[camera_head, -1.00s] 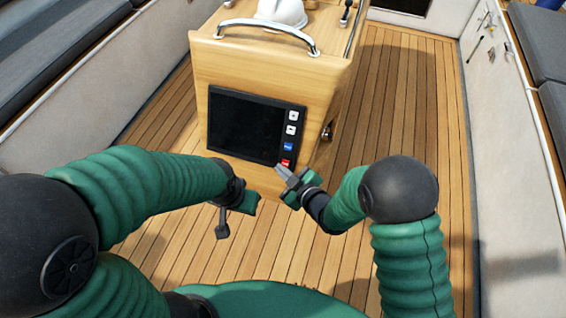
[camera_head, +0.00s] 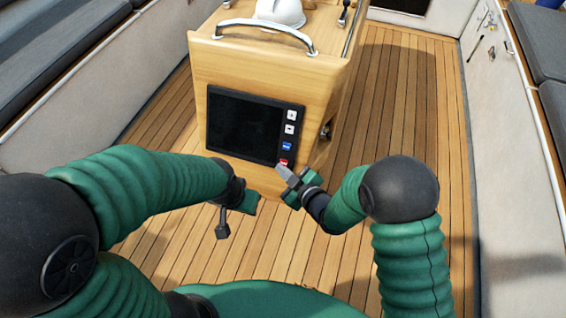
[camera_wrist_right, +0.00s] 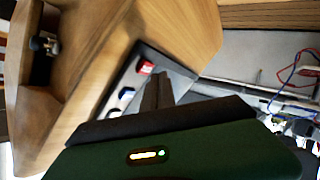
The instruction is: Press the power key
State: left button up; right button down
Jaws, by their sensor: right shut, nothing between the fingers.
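The dark display panel (camera_head: 243,127) is set in the front of the wooden console. Its screen is black. A column of keys runs down its right side, with two white keys, a blue key (camera_head: 286,146) and a red key (camera_head: 284,161) at the bottom. I cannot read the labels, so the red one being the power key is not certain. My right gripper (camera_head: 281,171) is shut and empty, its tips just below the red key. In the right wrist view the fingers (camera_wrist_right: 157,88) end close beside the red key (camera_wrist_right: 146,67); I cannot tell if they touch. My left gripper (camera_head: 230,215) hangs lower left of the panel.
The wooden console (camera_head: 262,70) carries a metal grab rail (camera_head: 262,27) and a white domed object (camera_head: 281,12) on top. Plank floor (camera_head: 400,110) is clear around it. Cushioned benches (camera_head: 50,60) and white side walls flank both sides.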

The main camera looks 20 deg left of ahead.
dwell(0.4)
jog(key=shift+w+f, duration=0.15)
jog(key=shift+w, duration=0.2)
jog(key=shift+w+f+b, duration=0.15)
jog(key=shift+w+b, duration=0.1)
jog(key=shift+b, duration=0.1)
dwell(0.4)
jog(key=shift+s+r+p, duration=0.3)
jog(key=shift+s+r, duration=0.1)
jog(key=shift+s, duration=0.3)
jog(key=shift+s+a+r+p, duration=0.1)
jog(key=shift+s+r+p, duration=0.3)
jog(key=shift+s, duration=0.5)
jog(key=shift+s+d+r+p, duration=0.1)
jog(key=shift+s+r+p, duration=0.2)
jog(key=shift+s+r, duration=0.4)
jog(key=shift+s+a+r+p, duration=0.1)
jog(key=shift+s+r+p, duration=0.25)
jog(key=shift+s, duration=0.7)
